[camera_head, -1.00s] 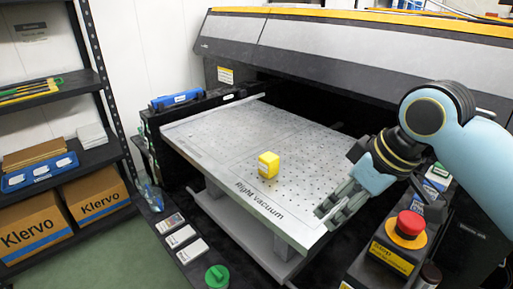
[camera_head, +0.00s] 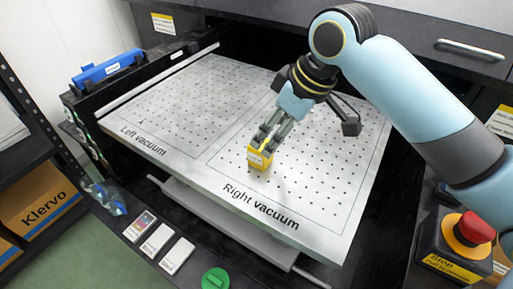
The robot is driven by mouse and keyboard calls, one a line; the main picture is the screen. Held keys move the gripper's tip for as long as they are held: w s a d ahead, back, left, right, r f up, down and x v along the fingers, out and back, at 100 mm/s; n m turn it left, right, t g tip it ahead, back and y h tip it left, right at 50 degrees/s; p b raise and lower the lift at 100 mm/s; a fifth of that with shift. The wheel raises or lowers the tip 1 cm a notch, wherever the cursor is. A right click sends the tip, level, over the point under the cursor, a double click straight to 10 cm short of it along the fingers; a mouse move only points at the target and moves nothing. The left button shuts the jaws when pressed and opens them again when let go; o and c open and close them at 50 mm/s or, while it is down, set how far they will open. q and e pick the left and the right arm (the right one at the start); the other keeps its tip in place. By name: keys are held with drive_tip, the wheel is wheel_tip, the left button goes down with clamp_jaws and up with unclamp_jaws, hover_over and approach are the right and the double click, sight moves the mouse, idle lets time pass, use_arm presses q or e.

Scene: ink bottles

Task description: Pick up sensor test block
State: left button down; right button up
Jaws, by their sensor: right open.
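The sensor test block is a small yellow block (camera_head: 259,161) with a pale label on its front. It sits on the right vacuum area of the perforated metal bed (camera_head: 330,160). My right gripper (camera_head: 266,142) is open, with its fingers pointing down at the top of the block. The fingers hide part of the block's top and back, and I cannot tell whether they touch it. My left gripper is not in view.
A red stop button (camera_head: 474,228) on its box stands at the lower right. A green knob (camera_head: 215,279) and several small cards (camera_head: 156,240) lie along the front ledge. A blue tool (camera_head: 107,68) rests at the back left. The left vacuum area is clear.

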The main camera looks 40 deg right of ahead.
sight(265, 145)
drive_tip(key=x, duration=0.8)
drive_tip(key=shift+w+a+r, duration=0.1)
drive_tip(key=c, duration=1.4)
drive_tip(key=shift+r, duration=0.65)
wheel_tip(265, 145, up, 3)
drive_tip(key=shift+f, duration=0.25)
drive_tip(key=s+d+r, duration=0.1)
drive_tip(key=d+r, duration=0.1)
drive_tip(key=d, duration=0.1)
drive_tip(key=s+d+r, duration=0.1)
drive_tip(key=d+r, duration=0.2)
drive_tip(key=d, duration=0.1)
drive_tip(key=s+d+r, duration=0.1)
drive_tip(key=d+r, duration=0.1)
drive_tip(key=d, duration=0.2)
drive_tip(key=shift+d+r, duration=0.15)
